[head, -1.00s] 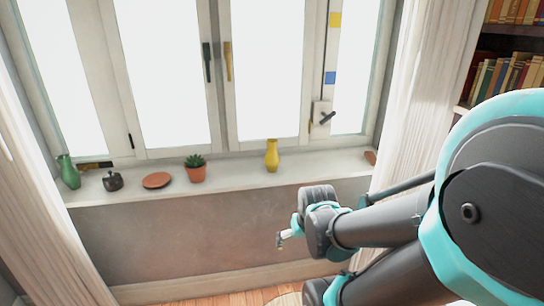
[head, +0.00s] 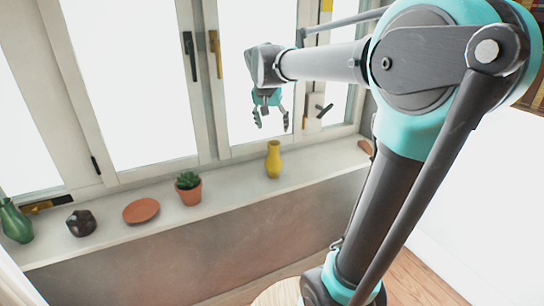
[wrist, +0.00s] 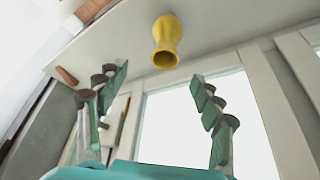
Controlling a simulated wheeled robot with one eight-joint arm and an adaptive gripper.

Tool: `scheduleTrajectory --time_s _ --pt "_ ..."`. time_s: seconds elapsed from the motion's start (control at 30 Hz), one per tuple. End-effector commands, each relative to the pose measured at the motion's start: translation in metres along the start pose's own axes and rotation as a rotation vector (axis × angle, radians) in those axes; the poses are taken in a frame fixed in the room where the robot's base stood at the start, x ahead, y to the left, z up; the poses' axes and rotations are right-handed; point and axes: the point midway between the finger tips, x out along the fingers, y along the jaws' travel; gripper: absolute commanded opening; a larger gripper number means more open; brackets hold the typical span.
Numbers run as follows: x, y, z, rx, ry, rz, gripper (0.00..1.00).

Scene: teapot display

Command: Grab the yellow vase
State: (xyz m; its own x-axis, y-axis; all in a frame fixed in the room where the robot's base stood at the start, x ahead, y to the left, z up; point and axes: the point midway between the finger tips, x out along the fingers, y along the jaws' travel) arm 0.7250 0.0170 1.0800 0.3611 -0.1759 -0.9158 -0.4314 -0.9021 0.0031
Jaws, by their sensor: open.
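The yellow vase (head: 273,160) stands upright on the window sill (head: 232,184), right of the potted plant. My gripper (head: 271,124) is open and empty, with its fingers pointing down, above the vase in the head view and apart from it. In the wrist view the vase (wrist: 166,42) appears at the top centre, with its mouth facing the camera. The two open fingers (wrist: 160,112) spread to either side below it in that picture, with nothing between them.
A potted cactus (head: 188,188), a terracotta plate (head: 141,211), a dark pot (head: 81,223) and a green vase (head: 16,222) stand left along the sill. A small brown object (head: 366,147) lies at its right end. The window with its handles (head: 190,56) rises close behind.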

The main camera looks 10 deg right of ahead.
Motion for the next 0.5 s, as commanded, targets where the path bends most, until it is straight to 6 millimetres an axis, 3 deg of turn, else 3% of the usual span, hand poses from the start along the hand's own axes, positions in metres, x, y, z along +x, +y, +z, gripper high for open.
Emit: scheduleTrajectory --time_s 0.17,0.5 --pt "-0.005 -0.009 -0.012 0.026 0.008 0.009 0.67" --pt "0.058 -0.008 -0.011 0.026 0.007 0.008 0.67"
